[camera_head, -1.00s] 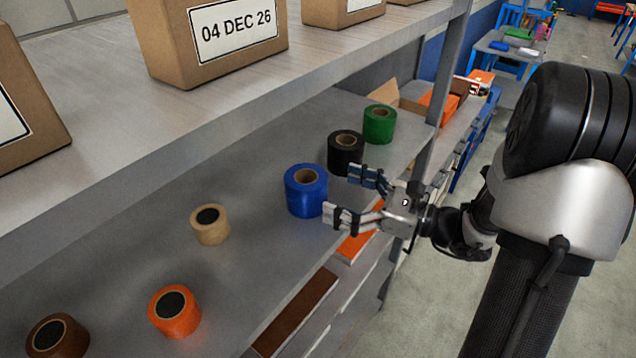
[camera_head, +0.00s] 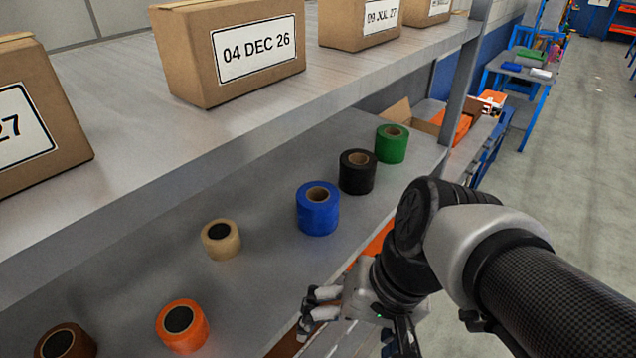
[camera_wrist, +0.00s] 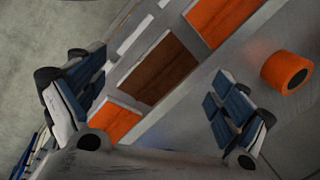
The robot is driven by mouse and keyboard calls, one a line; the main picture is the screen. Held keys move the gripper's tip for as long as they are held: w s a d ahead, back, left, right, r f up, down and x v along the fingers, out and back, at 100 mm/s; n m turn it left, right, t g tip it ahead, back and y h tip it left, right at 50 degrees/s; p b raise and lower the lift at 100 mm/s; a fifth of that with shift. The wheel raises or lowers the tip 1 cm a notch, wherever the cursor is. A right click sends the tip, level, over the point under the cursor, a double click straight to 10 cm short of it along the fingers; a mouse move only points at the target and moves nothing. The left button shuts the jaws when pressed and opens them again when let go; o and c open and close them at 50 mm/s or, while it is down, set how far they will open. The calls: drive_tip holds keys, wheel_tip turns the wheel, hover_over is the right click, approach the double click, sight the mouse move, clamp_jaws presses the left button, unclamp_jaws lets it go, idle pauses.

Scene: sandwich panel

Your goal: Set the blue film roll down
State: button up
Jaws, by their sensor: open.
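The blue film roll (camera_head: 318,212) stands upright on the lower grey shelf (camera_head: 262,265), in a loose row with other rolls. My gripper (camera_head: 312,312) is at the shelf's front edge, below and apart from the blue roll in the head view. In the wrist view my gripper (camera_wrist: 155,110) has its two fingers wide apart with nothing between them. The blue roll does not show in the wrist view.
Black (camera_head: 357,172) and green (camera_head: 391,144) rolls stand behind the blue one. Tan (camera_head: 221,240), orange (camera_head: 183,327) and brown (camera_head: 66,343) rolls stand nearer. Boxes (camera_head: 228,48) sit on the upper shelf (camera_head: 130,125), which overhangs the rolls.

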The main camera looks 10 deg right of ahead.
drive_tip(key=d+r+n+t+h, duration=0.1)
drive_tip(key=n, duration=0.1)
drive_tip(key=d+r+n+t+h, duration=0.1)
drive_tip(key=d+r+n+t, duration=0.1)
drive_tip(key=shift+w+d+h, duration=0.2)
drive_tip(key=shift+h, duration=0.2)
wheel_tip(320, 180, down, 11)
drive_tip(key=b, duration=1)
drive_tip(key=shift+r+b, duration=0.15)
drive_tip(key=shift+b, duration=0.25)
